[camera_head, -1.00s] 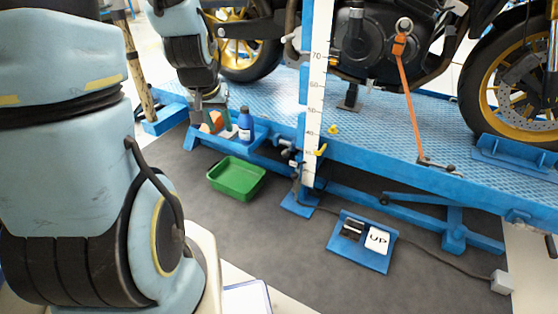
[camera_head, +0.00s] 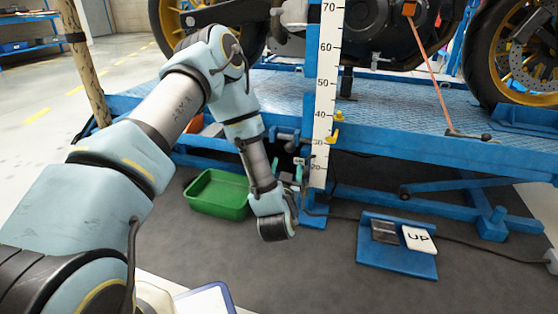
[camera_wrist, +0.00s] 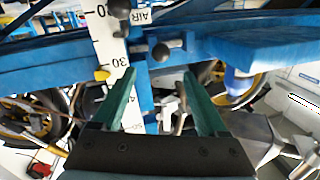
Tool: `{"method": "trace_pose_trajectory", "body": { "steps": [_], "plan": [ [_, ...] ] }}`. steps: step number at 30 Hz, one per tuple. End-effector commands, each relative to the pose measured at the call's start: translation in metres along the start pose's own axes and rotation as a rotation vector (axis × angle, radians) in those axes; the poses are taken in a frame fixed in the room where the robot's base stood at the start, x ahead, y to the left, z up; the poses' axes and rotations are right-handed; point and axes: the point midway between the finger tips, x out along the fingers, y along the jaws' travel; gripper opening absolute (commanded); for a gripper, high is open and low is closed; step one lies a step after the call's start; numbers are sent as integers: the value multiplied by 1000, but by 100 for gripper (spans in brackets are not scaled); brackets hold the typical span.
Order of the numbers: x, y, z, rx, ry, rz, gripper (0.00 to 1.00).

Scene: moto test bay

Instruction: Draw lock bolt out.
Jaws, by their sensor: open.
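My gripper (camera_wrist: 159,74) is open, its two green fingers apart with nothing between them. In the wrist view a dark round knob (camera_wrist: 160,51) with a short metal stem, which looks like the lock bolt, sticks out of the blue lift post. It shows just beyond the fingertips, roughly centred between them. I cannot tell the exact gap. A second dark knob (camera_wrist: 119,9) shows near the "AIR" label. In the head view my gripper (camera_head: 298,168) is low beside the post, left of the white scale (camera_head: 325,100). The bolt is hard to make out there.
A yellow pointer (camera_head: 336,137) sits on the scale. The green tray (camera_head: 217,194) is on the floor left of my wrist. A blue pedal plate (camera_head: 397,263) with an "UP" pad lies to the right. The motorcycle stands on the blue lift deck (camera_head: 430,130). The floor in front is open.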

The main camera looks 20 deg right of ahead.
Motion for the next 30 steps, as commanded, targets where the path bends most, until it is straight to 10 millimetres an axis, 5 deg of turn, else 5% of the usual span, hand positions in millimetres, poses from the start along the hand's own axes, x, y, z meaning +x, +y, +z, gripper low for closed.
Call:
{"method": "trace_pose_trajectory", "body": {
  "steps": [5,21,30],
  "plan": [
    [11,1,2,-1,15,-10,76],
    [98,0,2,0,12,-9,76],
    [107,0,-1,0,10,-6,76]
  ]
}}
